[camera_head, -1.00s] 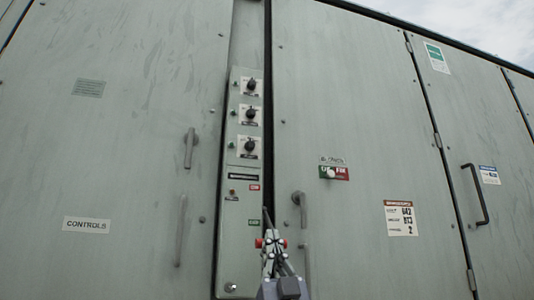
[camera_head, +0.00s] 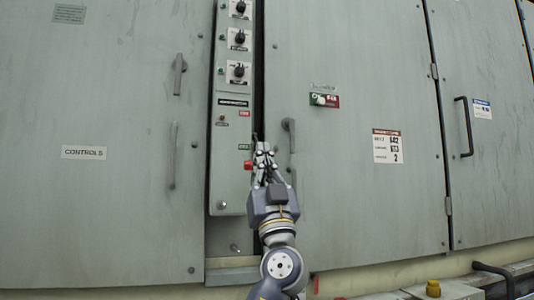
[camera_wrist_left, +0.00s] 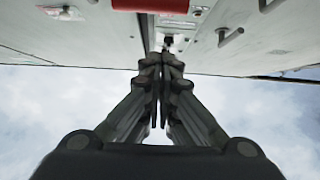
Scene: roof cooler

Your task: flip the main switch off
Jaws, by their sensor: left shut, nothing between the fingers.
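The narrow grey control panel (camera_head: 230,180) stands between two large doors in the head view. A red handle-like part (camera_head: 247,166) shows low on it, partly hidden behind my left gripper (camera_head: 261,146). I take it for the main switch. In the left wrist view a thick red cylinder (camera_wrist_left: 150,4) crosses the top edge, cut off by the frame. My left gripper's fingers are shut and empty in front of the panel's lower right side. In the left wrist view the closed fingers (camera_wrist_left: 161,62) are apart from the red cylinder. My right gripper is out of view.
Several black rotary knobs (camera_head: 239,70) sit above on the panel. Door handles (camera_head: 290,134) (camera_head: 173,155) flank it on both sides. A green and red button plate (camera_head: 324,100) is on the right door. A yellow-capped part (camera_head: 433,288) stands low at the right.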

